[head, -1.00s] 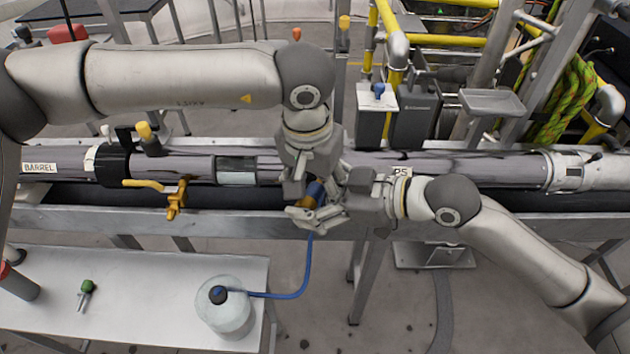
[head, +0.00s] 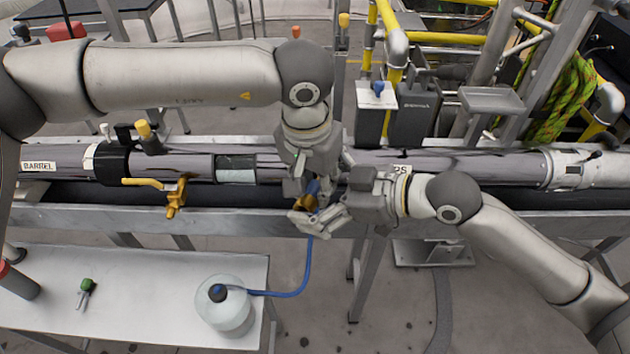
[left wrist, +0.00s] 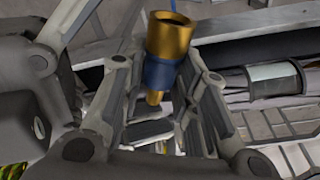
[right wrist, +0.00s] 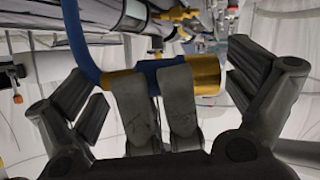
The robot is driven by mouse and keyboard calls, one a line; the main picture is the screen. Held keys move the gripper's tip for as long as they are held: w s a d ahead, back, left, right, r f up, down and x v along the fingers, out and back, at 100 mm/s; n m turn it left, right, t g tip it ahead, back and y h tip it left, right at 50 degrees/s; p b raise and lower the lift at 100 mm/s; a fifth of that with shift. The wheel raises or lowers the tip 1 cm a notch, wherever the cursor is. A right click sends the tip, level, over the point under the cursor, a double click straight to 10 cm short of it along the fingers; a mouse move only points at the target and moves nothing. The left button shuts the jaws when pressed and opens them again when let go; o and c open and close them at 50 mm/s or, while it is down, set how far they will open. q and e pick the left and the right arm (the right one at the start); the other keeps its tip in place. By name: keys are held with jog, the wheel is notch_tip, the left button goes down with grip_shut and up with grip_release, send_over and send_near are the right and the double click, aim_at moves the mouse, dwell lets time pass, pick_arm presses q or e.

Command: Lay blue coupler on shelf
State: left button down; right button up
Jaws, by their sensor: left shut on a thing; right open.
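The blue coupler (head: 313,188), with a brass end, is above the front rail of the long barrel frame. A blue hose (head: 306,265) hangs from it. My left gripper (head: 308,190) is shut on the coupler, which shows between its fingers in the left wrist view (left wrist: 160,72). My right gripper (head: 325,213) is open close beside it. In the right wrist view the coupler (right wrist: 205,75) lies crosswise between the spread right fingers, partly behind grey fingers. A small grey shelf (head: 491,100) stands at the back right; I cannot tell whether it is the task's shelf.
The hose runs to a clear jug (head: 228,318) on a white bench (head: 140,290). A green-topped tool (head: 86,290) lies there too. The barrel (head: 440,165) crosses the scene, with a yellow-handled valve (head: 175,195). Grey boxes and yellow pipes crowd the back.

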jog(key=v, duration=1.2)
jog(key=d+f+m+h, duration=0.3)
jog(key=d+f, duration=0.4)
jog(key=f, duration=0.8)
jog(key=d+f+m+h, duration=0.35)
jog(key=d+f, duration=0.35)
jog(key=f, duration=0.9)
jog(key=d+f+m+h, duration=0.35)
jog(key=d+f, duration=0.35)
jog(key=f, duration=0.8)
jog(key=s+f+m+g+h, duration=0.2)
jog(key=s+f, duration=1)
jog(key=f, duration=0.2)
jog(key=s+a+f+g, duration=0.1)
jog(key=s+a+f, duration=0.2)
jog(key=s, duration=0.3)
jog(key=s+a+f+g, duration=0.1)
jog(key=s+a+f, duration=0.1)
jog(key=s, duration=0.5)
jog(key=s+a+f+g, duration=0.1)
jog(key=s+a+f, duration=0.2)
jog(key=s, duration=0.4)
jog(key=shift+s+a+f, duration=0.15)
jog(key=shift+a+f, duration=0.2)
jog(key=shift+a, duration=0.45)
